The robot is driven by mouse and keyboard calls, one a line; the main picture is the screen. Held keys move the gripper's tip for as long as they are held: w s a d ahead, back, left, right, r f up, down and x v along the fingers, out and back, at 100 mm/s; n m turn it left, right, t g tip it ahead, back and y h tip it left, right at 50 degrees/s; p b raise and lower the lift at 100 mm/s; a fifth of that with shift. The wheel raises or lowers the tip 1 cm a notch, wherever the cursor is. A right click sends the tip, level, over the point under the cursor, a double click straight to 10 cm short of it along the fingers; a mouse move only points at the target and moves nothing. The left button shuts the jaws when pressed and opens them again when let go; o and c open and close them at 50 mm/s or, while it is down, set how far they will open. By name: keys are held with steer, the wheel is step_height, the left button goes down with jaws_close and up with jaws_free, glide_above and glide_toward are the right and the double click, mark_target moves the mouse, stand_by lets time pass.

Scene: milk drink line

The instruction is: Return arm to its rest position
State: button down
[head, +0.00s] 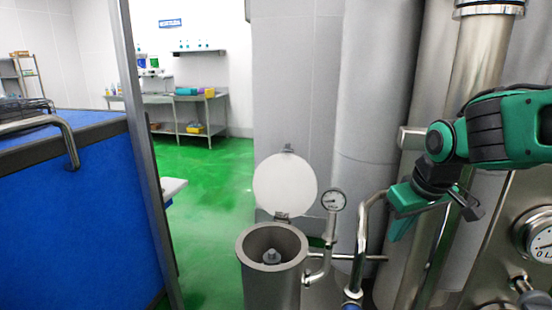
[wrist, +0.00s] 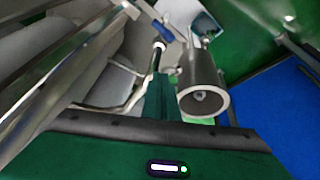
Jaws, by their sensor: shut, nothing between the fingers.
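My green arm reaches in from the right in the head view. My gripper (head: 398,230) hangs at its end, pointing down, shut and empty, in front of the steel pipes. In the wrist view a green finger of my gripper (wrist: 158,98) points up the picture. My gripper is apart from the open steel vessel (head: 272,285), which stands lower and to the left. The vessel also shows in the wrist view (wrist: 199,70), beside the finger.
The vessel's round white lid (head: 285,186) stands open. A small gauge (head: 334,201) and a bent pipe (head: 365,235) stand between vessel and gripper. A large dial (head: 535,234) is at the right. A blue cabinet (head: 85,215) stands left; green floor (head: 212,190) is clear behind.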

steer(key=s+d+f+m+g, duration=0.1)
steer(key=s+d+f+m, duration=0.1)
steer(key=s, duration=0.5)
steer(key=s+d+f+m+g, duration=0.1)
steer(key=s+d+f+m, duration=0.1)
steer(key=s+d+m, duration=0.2)
steer(key=s+d+f+m+g, duration=0.2)
steer(key=s+d, duration=0.5)
steer(key=s, duration=0.5)
steer(key=shift+d+f+m, duration=0.35)
steer(key=shift+d+m, duration=0.05)
steer(key=shift+m, duration=0.4)
